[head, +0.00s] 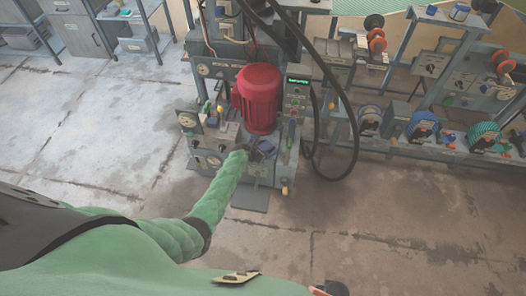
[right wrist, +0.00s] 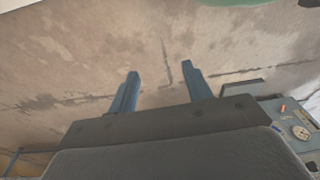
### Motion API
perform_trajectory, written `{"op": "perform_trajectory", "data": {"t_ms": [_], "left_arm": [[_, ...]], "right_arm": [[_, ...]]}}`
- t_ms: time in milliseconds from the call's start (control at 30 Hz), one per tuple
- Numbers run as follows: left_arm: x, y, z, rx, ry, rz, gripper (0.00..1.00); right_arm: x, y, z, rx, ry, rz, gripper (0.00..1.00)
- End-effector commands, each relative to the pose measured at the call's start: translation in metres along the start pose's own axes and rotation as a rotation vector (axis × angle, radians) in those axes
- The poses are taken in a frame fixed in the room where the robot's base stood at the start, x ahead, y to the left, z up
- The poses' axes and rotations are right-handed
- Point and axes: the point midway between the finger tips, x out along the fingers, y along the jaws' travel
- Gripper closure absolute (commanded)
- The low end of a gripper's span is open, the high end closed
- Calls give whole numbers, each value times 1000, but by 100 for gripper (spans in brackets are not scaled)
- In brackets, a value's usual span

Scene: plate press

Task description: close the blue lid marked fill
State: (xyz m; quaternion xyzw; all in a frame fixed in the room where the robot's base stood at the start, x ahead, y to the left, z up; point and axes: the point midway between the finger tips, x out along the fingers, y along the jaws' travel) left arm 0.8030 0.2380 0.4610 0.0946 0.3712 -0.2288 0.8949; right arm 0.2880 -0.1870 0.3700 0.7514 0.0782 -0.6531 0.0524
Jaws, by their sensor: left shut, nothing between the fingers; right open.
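A small blue lid (head: 266,146) shows at the front of the press, below the red motor (head: 259,98). Any marking on it is too small to read, and I cannot tell how far open it is. My left gripper (head: 252,153) is shut and empty, close beside the lid on its left; I cannot tell whether they touch. My right gripper (right wrist: 158,92) is open and empty in the right wrist view, over bare floor.
The press has a panel with a green display (head: 298,81) and gauges. Thick black hoses (head: 350,120) loop down on its right. A rack with cable spools (head: 422,125) stands further right. The concrete floor (head: 110,130) is clear on the left and in front.

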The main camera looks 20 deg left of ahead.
Motion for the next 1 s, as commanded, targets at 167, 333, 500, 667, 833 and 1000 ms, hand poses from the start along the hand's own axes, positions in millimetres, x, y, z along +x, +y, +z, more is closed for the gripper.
{"op": "perform_trajectory", "data": {"t_ms": [167,333,500,667,833,1000], "left_arm": [[1,-2,7,-50,-2,44,100],[4,-2,10,-97,-1,92,100],[8,-1,13,-151,-1,146,100],[11,2,15,-190,-1,188,100],[16,3,19,-188,-1,185,100],[22,6,22,-188,-1,185,100]], "right_arm": [[24,8,12,-7,14,12,50],[46,16,26,-15,28,21,50],[64,23,40,-22,40,29,50],[75,29,51,-27,51,35,50],[83,33,60,-31,58,39,50],[87,35,64,-32,62,40,50]]}}
